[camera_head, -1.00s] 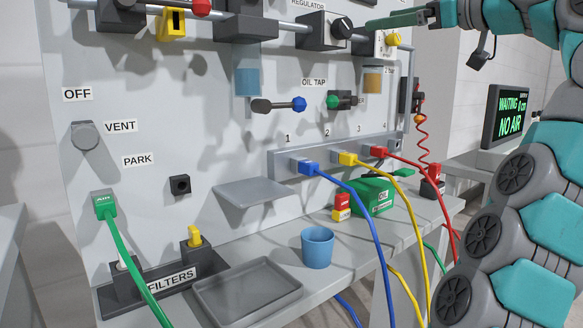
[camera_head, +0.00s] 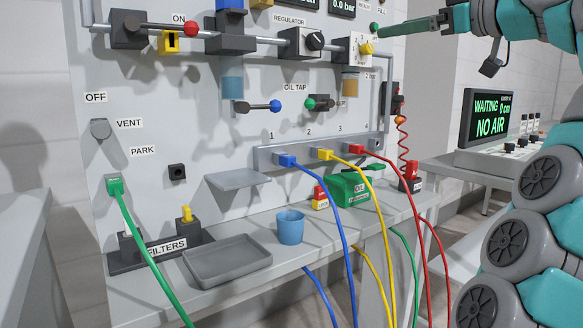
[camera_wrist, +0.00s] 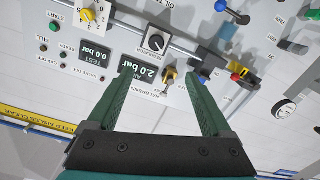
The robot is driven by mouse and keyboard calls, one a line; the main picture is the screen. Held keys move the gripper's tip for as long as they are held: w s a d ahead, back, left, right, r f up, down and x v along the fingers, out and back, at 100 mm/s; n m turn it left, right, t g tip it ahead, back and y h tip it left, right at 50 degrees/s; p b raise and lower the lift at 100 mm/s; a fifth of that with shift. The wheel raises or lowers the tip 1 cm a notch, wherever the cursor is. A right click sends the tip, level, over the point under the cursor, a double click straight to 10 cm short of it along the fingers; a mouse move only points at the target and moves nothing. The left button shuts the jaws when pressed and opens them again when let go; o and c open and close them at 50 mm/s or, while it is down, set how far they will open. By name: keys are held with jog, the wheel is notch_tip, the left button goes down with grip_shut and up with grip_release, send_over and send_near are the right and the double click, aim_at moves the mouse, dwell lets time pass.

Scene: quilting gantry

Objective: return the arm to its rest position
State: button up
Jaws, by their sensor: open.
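My arm reaches in from the right edge of the head view, with its large teal and grey links at the right. My gripper (camera_head: 382,30) is at the top right, its green fingers pointing left toward the upper right part of the panel. In the wrist view my gripper (camera_wrist: 160,76) has its two green fingers well apart, with nothing between them. The panel's gauges and regulator knob (camera_wrist: 156,41) show beyond the fingertips. The head view cannot tell how far the fingertips are from the panel.
Blue, yellow and red hoses hang from the manifold (camera_head: 264,158). A green hose is at PARK. The screen (camera_head: 490,117) reads "WAITING" and "NO AIR".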

jog(key=a+f+m+g+h, duration=0.1)
jog(key=a+f+m+g, duration=0.35)
jog(key=a+f, duration=0.75)
jog(key=s+a+f+m+g+h, duration=0.1)
jog(key=s+f+g, duration=0.15)
jog(key=f, duration=0.65)
jog(key=s+a+f+m+g+h, duration=0.15)
jog(key=s+f, duration=0.25)
jog(key=f, duration=0.6)
jog(key=s+d+f+m+g+h, duration=0.1)
jog(key=s+d+f+g+h, duration=0.1)
jog(key=s+f, duration=0.8)
jog(key=s+d+f+m+g+h, duration=0.1)
jog(key=s+d+f+g+h, duration=0.1)
jog(key=s+f, duration=0.8)
jog(key=s+d+f+m+g+h, duration=0.2)
jog(key=s+d+f, duration=0.3)
jog(key=s+f, duration=0.5)
jog(key=shift+s+d+f+g+h, duration=0.3)
jog(key=shift+f+g+h, duration=0.1)
jog(key=shift+g+h, duration=0.2)
